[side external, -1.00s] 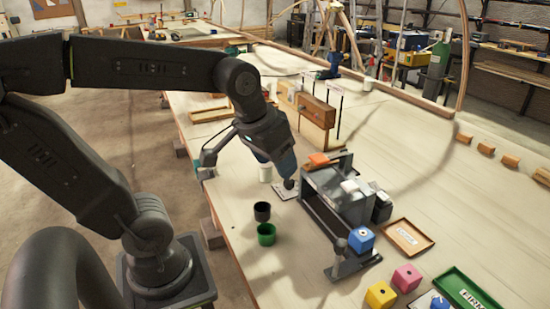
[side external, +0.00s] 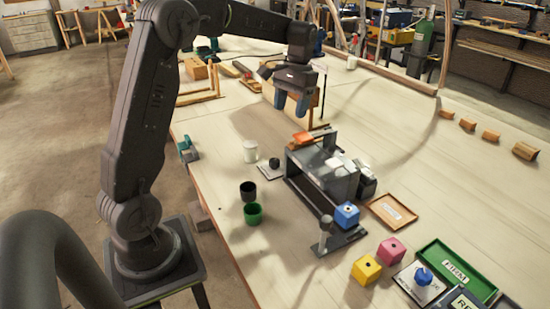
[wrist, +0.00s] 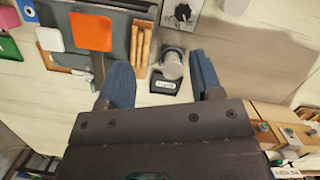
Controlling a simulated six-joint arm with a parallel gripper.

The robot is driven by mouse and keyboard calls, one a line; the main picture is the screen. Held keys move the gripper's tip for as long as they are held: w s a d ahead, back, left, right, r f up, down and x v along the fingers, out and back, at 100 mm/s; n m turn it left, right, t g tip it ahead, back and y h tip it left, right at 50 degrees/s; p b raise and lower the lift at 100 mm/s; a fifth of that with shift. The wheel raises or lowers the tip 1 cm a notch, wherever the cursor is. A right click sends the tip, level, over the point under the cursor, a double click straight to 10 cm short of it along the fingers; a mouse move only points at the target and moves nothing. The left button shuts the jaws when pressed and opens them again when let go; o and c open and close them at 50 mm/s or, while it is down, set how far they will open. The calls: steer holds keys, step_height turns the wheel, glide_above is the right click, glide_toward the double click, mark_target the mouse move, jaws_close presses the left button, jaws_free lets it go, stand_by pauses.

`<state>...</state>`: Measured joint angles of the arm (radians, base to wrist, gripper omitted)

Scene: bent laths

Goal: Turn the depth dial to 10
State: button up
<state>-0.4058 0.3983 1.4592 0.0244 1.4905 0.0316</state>
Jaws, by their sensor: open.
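A black round dial knob (side external: 274,162) sits on a small pale plate to the left of the grey machine (side external: 325,168). In the wrist view the dial (wrist: 183,12) is at the top edge, on a plate with dark marks around it. The number it points at is too small to read. My gripper (side external: 292,102) is open and empty, well above the table and behind the dial in the side view. Its two blue fingers (wrist: 162,82) are spread apart in the wrist view, with the dial beyond them and touching neither.
A white cup (side external: 250,151), a black cup (side external: 248,190) and a green cup (side external: 253,213) stand near the dial. A blue knob (side external: 423,274) on another plate lies front right, near coloured cubes and trays.

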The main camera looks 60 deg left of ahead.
mark_target(275, 160)
steer(key=w+a+f+g+h, duration=0.1)
steer(key=w+a+f+g, duration=0.1)
steer(key=a+f, duration=0.35)
steer(key=shift+n, duration=0.3)
steer(key=x, duration=1.3)
steer(key=shift+w+f, duration=0.2)
steer(key=shift+w, duration=0.05)
steer(key=shift+c, duration=0.3)
